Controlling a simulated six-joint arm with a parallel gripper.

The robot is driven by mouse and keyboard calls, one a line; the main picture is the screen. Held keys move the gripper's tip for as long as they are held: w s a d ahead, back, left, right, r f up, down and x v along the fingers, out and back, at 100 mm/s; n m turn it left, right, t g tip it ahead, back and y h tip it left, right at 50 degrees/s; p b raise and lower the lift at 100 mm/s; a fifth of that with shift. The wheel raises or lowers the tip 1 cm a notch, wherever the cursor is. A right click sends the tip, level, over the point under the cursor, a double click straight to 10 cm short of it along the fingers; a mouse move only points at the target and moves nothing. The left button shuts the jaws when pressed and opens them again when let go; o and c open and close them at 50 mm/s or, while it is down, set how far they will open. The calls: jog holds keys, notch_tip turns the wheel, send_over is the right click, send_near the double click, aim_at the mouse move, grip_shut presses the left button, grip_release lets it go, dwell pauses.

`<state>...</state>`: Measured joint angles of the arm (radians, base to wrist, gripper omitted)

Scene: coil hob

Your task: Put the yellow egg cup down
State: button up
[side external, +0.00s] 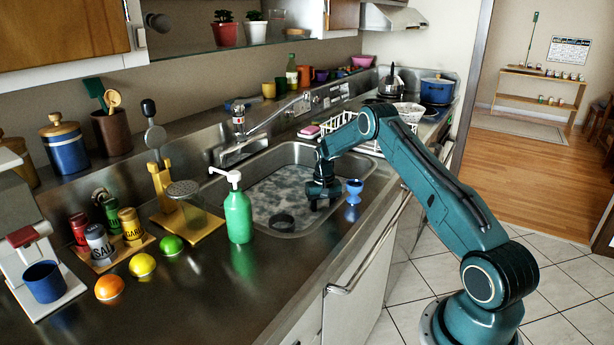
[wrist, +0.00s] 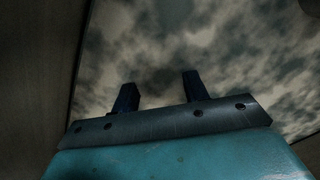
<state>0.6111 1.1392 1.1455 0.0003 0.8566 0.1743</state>
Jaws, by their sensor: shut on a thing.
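My gripper (side external: 323,206) points down over the sink, near its front right side. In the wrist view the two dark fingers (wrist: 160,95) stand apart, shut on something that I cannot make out. No yellow egg cup can be made out at the gripper in either view. A blue egg cup (side external: 353,187) stands upright on the sink's front right edge, just right of my gripper and seemingly apart from it. A small yellow cup (side external: 268,90) stands on the back ledge; I cannot tell if it is an egg cup.
The sink (side external: 262,172) has a mottled floor with a dark round drain (side external: 283,222). A green soap bottle (side external: 238,214) stands at its left front corner. A white dish rack (side external: 345,122) is behind my arm. The counter in front of the fruit (side external: 142,265) is clear.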

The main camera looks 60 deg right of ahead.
aim_at(323, 209)
jog(key=shift+f, duration=0.1)
jog(key=o, duration=1)
notch_tip(323, 209, up, 12)
jog(key=shift+r, duration=0.2)
dwell(0.4)
